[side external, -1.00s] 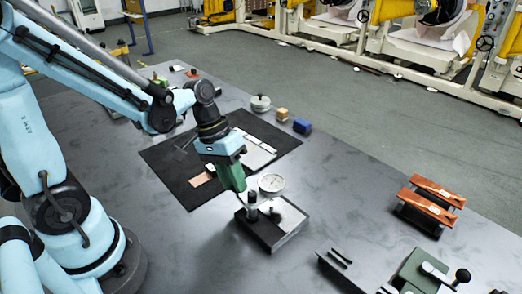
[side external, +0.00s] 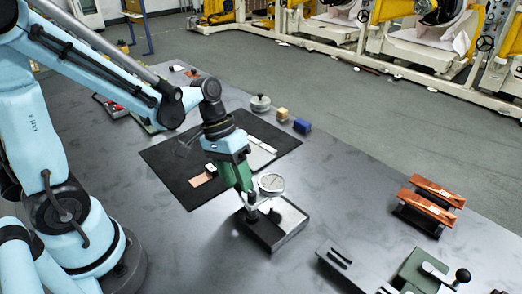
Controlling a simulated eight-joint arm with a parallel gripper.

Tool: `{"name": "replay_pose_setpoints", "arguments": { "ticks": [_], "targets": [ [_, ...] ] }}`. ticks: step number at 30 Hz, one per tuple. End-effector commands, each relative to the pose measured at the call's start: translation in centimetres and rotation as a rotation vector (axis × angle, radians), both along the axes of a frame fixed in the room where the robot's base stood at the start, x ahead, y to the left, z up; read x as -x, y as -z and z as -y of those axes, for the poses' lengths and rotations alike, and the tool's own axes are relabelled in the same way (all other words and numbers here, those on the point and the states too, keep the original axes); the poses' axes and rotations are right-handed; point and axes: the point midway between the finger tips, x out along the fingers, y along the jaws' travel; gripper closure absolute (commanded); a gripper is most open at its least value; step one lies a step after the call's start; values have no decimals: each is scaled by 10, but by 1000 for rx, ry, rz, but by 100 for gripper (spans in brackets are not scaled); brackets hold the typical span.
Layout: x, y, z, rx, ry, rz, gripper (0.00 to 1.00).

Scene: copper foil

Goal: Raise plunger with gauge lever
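The dial gauge (side external: 271,183) has a round white face and stands over a dark rectangular base (side external: 264,236) with a pale top. The base sits on the grey table. The lever and plunger are too small or hidden to make out. I cannot see whether the fingers are open or shut.
A black mat (side external: 170,165) with a copper strip (side external: 201,179) lies behind my gripper. A yellow block (side external: 282,114), a blue block (side external: 302,126) and a round lidded pot (side external: 260,103) stand beyond. Orange-topped stands (side external: 432,200) and a green lever device (side external: 428,274) are at right.

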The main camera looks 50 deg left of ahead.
Motion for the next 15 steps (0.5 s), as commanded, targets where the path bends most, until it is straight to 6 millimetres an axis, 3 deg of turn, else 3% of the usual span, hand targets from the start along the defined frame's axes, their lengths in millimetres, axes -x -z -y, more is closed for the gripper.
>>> {"name": "replay_pose_setpoints", "arguments": {
  "ticks": [10,15],
  "targets": [
    [0,-2,-1,-1,-2,-2,51],
    [1,-13,-5,-1,-2,-2,51]
  ]
}}
